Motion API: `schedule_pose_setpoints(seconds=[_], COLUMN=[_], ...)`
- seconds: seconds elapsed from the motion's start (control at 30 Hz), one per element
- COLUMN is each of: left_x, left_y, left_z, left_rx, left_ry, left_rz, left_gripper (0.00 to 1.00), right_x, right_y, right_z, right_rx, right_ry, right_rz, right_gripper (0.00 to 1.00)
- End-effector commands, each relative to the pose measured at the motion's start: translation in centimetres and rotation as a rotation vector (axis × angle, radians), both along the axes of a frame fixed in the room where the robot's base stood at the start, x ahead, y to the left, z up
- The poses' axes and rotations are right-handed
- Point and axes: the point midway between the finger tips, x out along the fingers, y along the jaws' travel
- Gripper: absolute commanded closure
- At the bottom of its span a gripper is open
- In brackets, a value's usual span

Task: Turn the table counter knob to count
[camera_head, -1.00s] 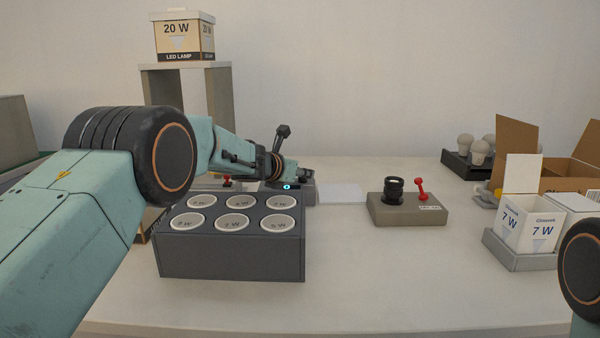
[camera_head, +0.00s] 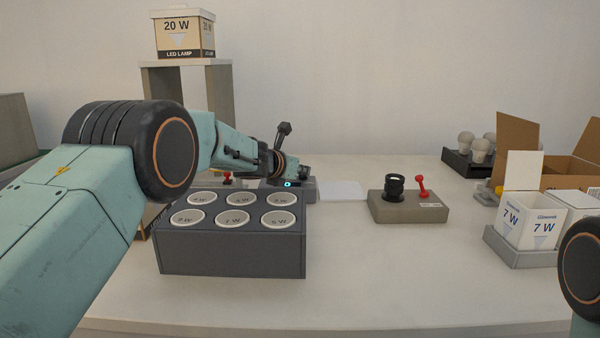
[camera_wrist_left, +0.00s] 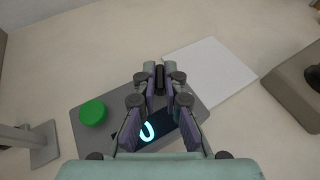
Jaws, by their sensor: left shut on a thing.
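The table counter is a flat grey unit (camera_wrist_left: 88,138) with a green button (camera_wrist_left: 93,113), and a dark display (camera_wrist_left: 150,132) with a glowing cyan digit, partly covered by my fingers. In the head view the counter (camera_head: 311,190) sits behind the dark lamp rack, mostly hidden by my arm. My left gripper (camera_wrist_left: 159,77) is shut on a dark upright knob (camera_wrist_left: 159,79) at the counter's far edge. In the head view the left gripper (camera_head: 303,173) is low over the counter. My right gripper is out of view.
The dark rack (camera_head: 232,255) with several white discs stands in front. A white flat pad (camera_head: 343,190) lies beside the counter. A grey socket box (camera_head: 408,209) with a red lever (camera_head: 422,187) is to the right. Bulb cartons (camera_head: 531,222) stand at far right. The front middle table is clear.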

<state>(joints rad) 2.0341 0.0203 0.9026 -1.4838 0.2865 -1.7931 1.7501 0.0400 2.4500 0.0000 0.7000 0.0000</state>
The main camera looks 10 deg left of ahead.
Motion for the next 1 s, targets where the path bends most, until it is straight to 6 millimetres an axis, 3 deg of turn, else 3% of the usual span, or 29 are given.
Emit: schedule_pose_setpoints(seconds=[0.3,0.5,1.0], left_x=[0.0,-0.1,-0.1], left_y=[-0.4,-0.6,-0.8], left_z=[-0.3,-0.2,0.1], left_rx=[0.002,0.002,0.001], left_ry=[-0.003,-0.001,0.000], left_rz=[0.146,0.263,0.491], left_gripper=[1.00,1.00,1.00], right_x=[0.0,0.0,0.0], right_y=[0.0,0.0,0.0], right_z=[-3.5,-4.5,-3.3], right_rx=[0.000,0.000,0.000], right_ry=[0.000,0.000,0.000], right_rz=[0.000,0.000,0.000], right_gripper=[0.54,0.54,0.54])
